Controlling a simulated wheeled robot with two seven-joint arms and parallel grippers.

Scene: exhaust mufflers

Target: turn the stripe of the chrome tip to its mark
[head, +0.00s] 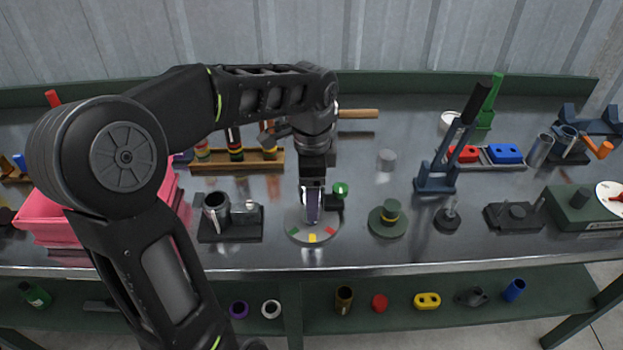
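A round pale plate (297,232) lies on the bench with green, yellow and red marks along its front edge. My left gripper (312,218) points down over the middle of this plate. A narrow purplish-grey part (312,205) shows between or in front of its fingers. I cannot tell whether this is the chrome tip or part of the gripper. No stripe can be made out, and the gripper covers the plate's centre. The finger gap is too small to read. A green ball (340,189) shows just right of the gripper. My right gripper is not in view.
A black block with metal cylinders (231,228) stands left of the plate, and a green round base (388,222) with a yellow band stands right. A blue lever clamp (437,180) rises farther right. Pink bins (55,225) stand at left. The bench front edge is close.

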